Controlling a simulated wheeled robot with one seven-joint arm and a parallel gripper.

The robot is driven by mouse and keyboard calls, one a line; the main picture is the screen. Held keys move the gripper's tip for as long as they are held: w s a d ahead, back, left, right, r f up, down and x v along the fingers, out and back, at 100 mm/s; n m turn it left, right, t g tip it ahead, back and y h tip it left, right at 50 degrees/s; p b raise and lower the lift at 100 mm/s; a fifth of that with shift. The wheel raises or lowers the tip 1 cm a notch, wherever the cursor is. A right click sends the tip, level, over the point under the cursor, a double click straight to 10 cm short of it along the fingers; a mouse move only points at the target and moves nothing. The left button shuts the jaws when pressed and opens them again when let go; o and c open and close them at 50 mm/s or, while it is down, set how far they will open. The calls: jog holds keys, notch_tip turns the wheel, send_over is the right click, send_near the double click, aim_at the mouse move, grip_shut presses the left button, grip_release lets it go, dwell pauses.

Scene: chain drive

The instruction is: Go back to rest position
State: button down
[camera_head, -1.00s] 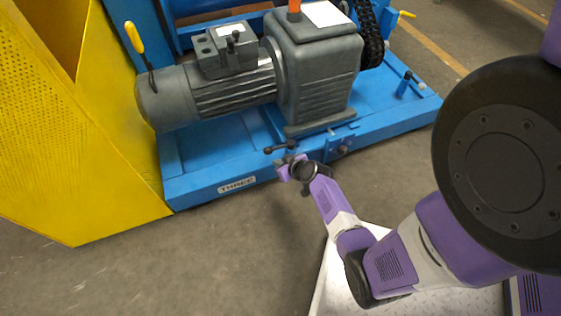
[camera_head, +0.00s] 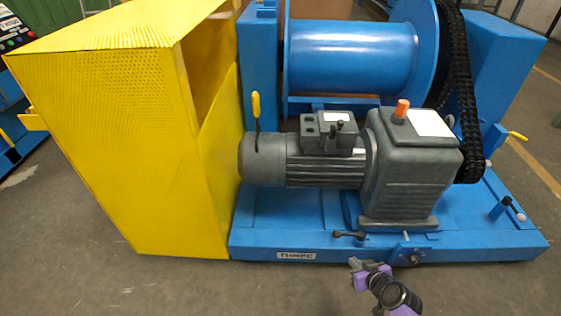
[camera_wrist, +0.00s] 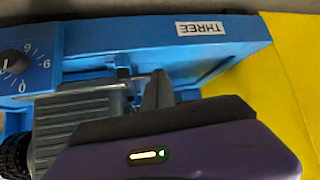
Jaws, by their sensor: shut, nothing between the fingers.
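My gripper (camera_head: 356,266) is at the bottom centre of the head view, just in front of the blue base frame (camera_head: 262,244). It is shut and empty. A small dark handle (camera_head: 348,235) on the frame's front edge is a little above it in the picture; the two look apart. In the wrist view the shut fingers of my gripper (camera_wrist: 159,76) point at the blue frame (camera_wrist: 120,45), which carries an upside-down THREE label (camera_wrist: 201,29). Only a short piece of my purple arm shows in the head view.
The grey motor (camera_head: 262,160) and gearbox (camera_head: 410,168) sit on the frame, with a blue drum (camera_head: 350,55) and black chain (camera_head: 463,95) behind. A yellow guard (camera_head: 150,140) stands at left. A dial (camera_wrist: 22,70) shows in the wrist view. The floor in front is clear.

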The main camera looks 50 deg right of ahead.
jog(key=d+r+m+h, duration=0.2)
jog(key=d+r+h, duration=0.1)
jog(key=r, duration=0.2)
jog(key=a+r+t+h, duration=0.1)
jog(key=a+r, duration=0.4)
jog(key=r, duration=0.2)
jog(key=s+a+r+n+t+y, duration=0.2)
jog(key=a+r+t, duration=0.1)
jog(key=a+r, duration=0.65)
jog(key=s+a+r+n+t+y, duration=0.2)
jog(key=a+r+n+t, duration=0.1)
jog(key=a+r, duration=0.65)
jog(key=s+a+r+n+y, duration=0.2)
jog(key=s+a+n+y, duration=0.3)
jog(key=a, duration=0.5)
notch_tip(320, 180, up, 27)
jog(key=m+p, duration=0.1)
jog(key=p, duration=2.6)
jog(key=shift+s+f, duration=0.2)
jog(key=shift+s, duration=0.1)
